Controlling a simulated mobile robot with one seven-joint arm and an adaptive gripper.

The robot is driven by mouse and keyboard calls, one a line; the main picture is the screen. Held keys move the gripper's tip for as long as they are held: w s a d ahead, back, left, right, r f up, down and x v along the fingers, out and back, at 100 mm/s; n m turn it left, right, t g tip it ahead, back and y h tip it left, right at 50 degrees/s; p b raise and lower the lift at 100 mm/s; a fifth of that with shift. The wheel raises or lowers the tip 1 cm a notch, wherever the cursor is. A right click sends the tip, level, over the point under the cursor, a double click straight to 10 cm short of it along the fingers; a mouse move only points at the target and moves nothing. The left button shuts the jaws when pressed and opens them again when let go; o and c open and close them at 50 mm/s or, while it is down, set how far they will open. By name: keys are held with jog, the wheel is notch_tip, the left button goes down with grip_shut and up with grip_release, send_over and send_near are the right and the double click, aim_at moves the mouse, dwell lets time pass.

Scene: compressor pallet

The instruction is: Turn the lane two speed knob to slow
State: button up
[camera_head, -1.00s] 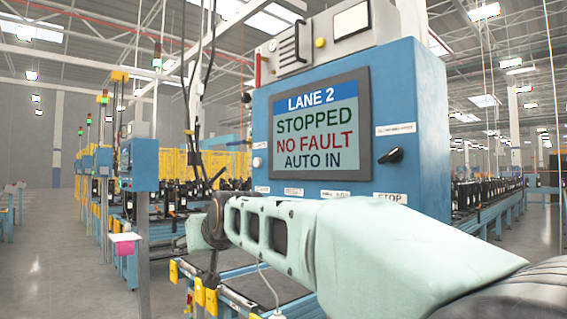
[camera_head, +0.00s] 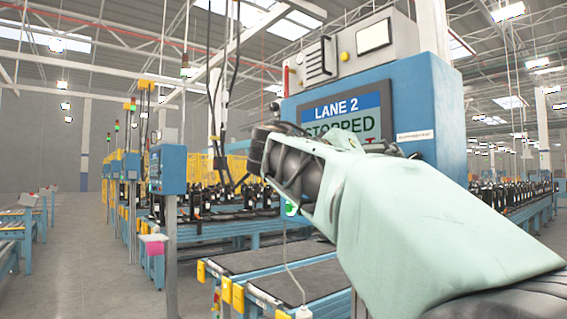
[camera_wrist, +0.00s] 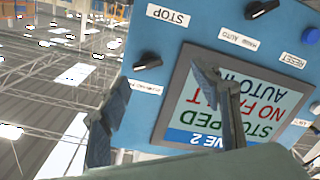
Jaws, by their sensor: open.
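The blue lane 2 panel (camera_head: 440,95) has a screen (camera_head: 341,112) reading LANE 2 and STOPPED; my arm covers its lower part. In the wrist view the panel is upside down. A black knob (camera_wrist: 147,61) sits beside the screen, near a small white label (camera_wrist: 148,87) too small to read. I cannot tell which setting it points to. A second black knob (camera_wrist: 262,9) sits by the MANUAL AUTO label (camera_wrist: 239,39). My gripper (camera_wrist: 163,75) is open and empty, with one finger across the screen and the other near the panel edge, apart from the knob.
A STOP label (camera_wrist: 168,15) and a blue button (camera_wrist: 310,35) by the RESET label are on the same panel. Another blue control box (camera_head: 168,168) stands at left. Conveyors (camera_head: 265,258) run below my arm. Open floor (camera_head: 95,265) lies at left.

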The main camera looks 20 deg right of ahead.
jog(key=shift+m+h, duration=0.3)
jog(key=shift+h, duration=0.1)
jog(key=p+x, duration=0.2)
jog(key=x, duration=0.1)
jog(key=s+p+x, duration=0.1)
jog(key=x, duration=0.3)
jog(key=r+p+x, duration=0.1)
jog(key=p+x, duration=0.1)
jog(key=x, duration=0.1)
jog(key=shift+s+d+r+p, duration=0.1)
jog(key=shift+d+p, duration=0.25)
jog(key=shift+d, duration=0.35)
jog(key=shift+c, duration=0.5)
jog(key=c, duration=1.1)
